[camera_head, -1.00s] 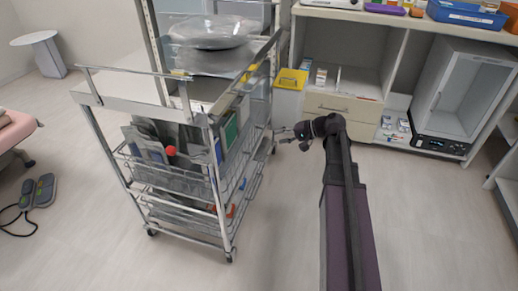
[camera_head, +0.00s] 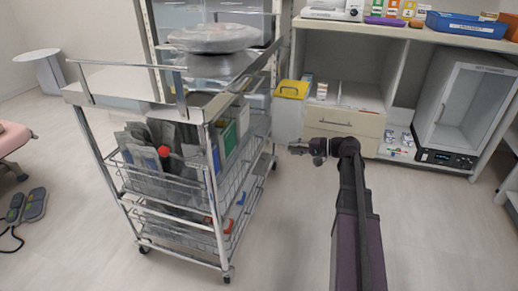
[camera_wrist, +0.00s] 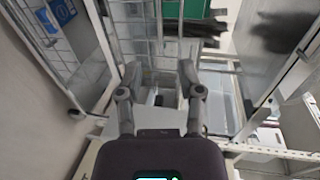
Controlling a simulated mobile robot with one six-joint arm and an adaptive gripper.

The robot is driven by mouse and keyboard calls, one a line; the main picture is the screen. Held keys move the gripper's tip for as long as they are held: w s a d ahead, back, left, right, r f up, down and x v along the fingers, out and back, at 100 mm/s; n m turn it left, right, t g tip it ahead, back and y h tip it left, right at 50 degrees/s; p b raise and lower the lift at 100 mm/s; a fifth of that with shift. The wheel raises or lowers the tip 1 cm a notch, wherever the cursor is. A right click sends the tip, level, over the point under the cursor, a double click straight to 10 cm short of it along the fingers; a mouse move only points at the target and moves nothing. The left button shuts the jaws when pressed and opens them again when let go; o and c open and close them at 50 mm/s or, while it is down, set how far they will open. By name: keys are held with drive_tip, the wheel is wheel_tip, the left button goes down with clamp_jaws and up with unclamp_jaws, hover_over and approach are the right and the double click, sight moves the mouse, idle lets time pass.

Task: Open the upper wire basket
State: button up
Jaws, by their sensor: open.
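The upper wire basket (camera_head: 170,186) sits in the metal trolley (camera_head: 120,88), filled with grey pouches and upright blue and green packs. A red ball (camera_head: 163,151) shows at its front among the pouches. The basket appears pushed in within the trolley frame. My gripper (camera_head: 296,149) is right of the trolley, apart from the basket. In the wrist view my gripper (camera_wrist: 160,72) is open with nothing between the fingers; wire mesh (camera_wrist: 140,28) and a green pack (camera_wrist: 183,12) lie beyond it.
A lower wire basket (camera_head: 180,232) sits below in the trolley. Behind my gripper stand a yellow-lidded bin (camera_head: 291,90), a cabinet with a drawer (camera_head: 343,119) and a glass-door appliance (camera_head: 466,105). The floor (camera_head: 285,235) between the trolley and my arm is clear.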

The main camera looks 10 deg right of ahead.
sight(259, 147)
drive_tip(key=shift+w+a, duration=0.1)
drive_tip(key=shift+a, duration=0.05)
drive_tip(key=shift+b+x, duration=1.4)
drive_tip(key=shift+x, duration=5.4)
clamp_jaws()
